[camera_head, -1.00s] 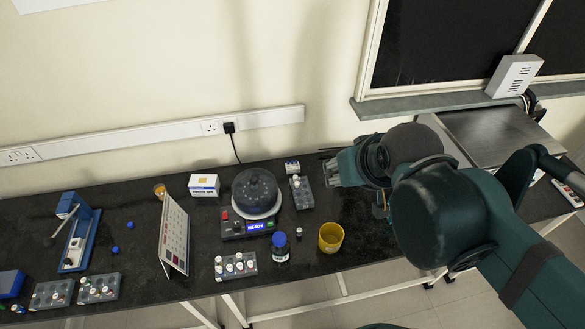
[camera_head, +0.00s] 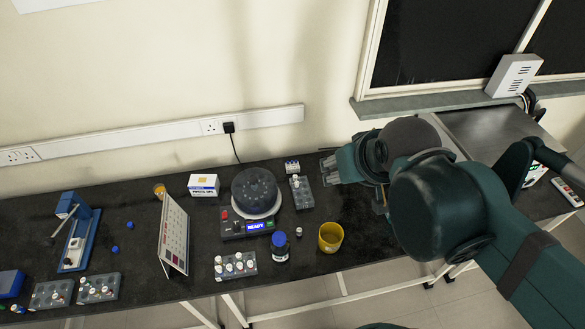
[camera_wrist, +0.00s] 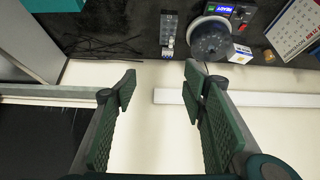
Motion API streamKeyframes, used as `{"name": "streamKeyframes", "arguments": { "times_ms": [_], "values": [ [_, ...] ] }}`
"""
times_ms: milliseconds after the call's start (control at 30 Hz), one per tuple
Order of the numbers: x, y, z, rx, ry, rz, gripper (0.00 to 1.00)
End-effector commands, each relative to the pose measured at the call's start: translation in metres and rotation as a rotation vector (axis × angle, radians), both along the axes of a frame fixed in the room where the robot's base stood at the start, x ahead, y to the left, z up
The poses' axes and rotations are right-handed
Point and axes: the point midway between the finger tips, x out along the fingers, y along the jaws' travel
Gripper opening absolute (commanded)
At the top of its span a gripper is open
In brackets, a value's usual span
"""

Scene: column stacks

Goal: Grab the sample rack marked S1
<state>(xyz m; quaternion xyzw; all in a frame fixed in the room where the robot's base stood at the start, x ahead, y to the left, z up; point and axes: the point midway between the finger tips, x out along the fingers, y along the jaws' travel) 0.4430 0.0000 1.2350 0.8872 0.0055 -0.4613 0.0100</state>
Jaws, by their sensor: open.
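Several grey sample racks with white-capped vials stand on the black bench; I cannot read an S1 mark on any. One rack (camera_head: 301,193) is right of the round device, and the wrist view shows it at the top (camera_wrist: 168,27). Another rack (camera_head: 235,265) is near the front edge, left of a blue-capped bottle. Two more racks, one (camera_head: 98,288) beside the other (camera_head: 51,294), stand at front left. My gripper (camera_head: 328,165) is open and empty, above the bench's back, right of the first rack. In the wrist view its fingers (camera_wrist: 160,88) are spread, with wall between them.
The round device (camera_head: 255,190) with a READY display is left of the nearest rack. A blue-capped bottle (camera_head: 280,248), a yellow beaker (camera_head: 330,238) and a standing chart (camera_head: 174,235) are nearby.

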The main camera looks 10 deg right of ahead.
Motion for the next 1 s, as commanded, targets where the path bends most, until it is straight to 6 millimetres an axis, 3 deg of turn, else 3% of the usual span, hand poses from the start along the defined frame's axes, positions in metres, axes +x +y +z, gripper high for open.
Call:
{"name": "streamKeyframes", "arguments": {
  "times_ms": [500, 1000],
  "values": [
    [0.055, 0.004, -0.002, -0.109, 0.084, 0.179, 0.43],
    [0.121, 0.009, -0.021, -0.218, 0.178, 0.394, 0.43]
  ]
}}
